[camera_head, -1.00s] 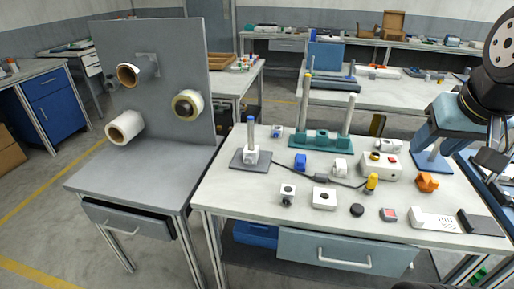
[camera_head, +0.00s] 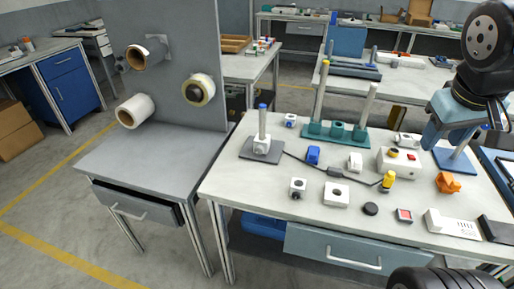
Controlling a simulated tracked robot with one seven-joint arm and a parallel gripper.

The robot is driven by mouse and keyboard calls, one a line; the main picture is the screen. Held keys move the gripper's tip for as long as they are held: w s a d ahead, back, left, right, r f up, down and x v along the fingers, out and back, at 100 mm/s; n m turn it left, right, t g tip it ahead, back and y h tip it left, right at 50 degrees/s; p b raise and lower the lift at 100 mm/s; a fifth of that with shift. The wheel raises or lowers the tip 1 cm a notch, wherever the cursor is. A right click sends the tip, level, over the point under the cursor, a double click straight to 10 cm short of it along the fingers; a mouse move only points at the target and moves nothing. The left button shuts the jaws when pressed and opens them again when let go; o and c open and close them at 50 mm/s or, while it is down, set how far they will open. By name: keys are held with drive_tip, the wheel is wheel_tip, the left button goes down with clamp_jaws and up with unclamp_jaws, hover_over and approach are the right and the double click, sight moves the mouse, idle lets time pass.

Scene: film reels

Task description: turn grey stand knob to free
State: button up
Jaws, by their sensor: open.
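The grey stand (camera_head: 261,150) is on the white workbench's left part. It has a dark grey base plate, a white block and an upright grey post with a blue top. A small feature shows on the white block, but the knob and its setting are too small to make out. A teal stand (camera_head: 333,131) with two tall posts is behind it to the right. Black rounded parts, seemingly of my arm, show at the upper right and bottom right, well away from the grey stand. Nothing touches the stand.
Film rolls (camera_head: 198,90) hang on a grey upright panel left of the workbench. A cable runs from near the stand.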

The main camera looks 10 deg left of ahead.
drive_tip(key=w+a+f+n+h, duration=0.3)
drive_tip(key=w+f+n+h, duration=0.3)
drive_tip(key=w+n, duration=0.2)
drive_tip(key=n+t+y, duration=0.8)
drive_tip(key=n+t, duration=0.2)
drive_tip(key=n, duration=1.2)
approach(258, 152)
drive_tip(key=v, duration=0.3)
drive_tip(key=d+v, duration=0.1)
drive_tip(key=shift+s+r, duration=0.25)
drive_tip(key=shift+r, duration=0.1)
drive_tip(key=shift+a+f+y, duration=0.15)
drive_tip(key=shift+a+y, duration=0.05)
drive_tip(key=shift+y, duration=0.1)
drive_tip(key=x, duration=1.3)
drive_tip(key=shift+w+f, duration=0.15)
drive_tip(key=shift+w, duration=0.1)
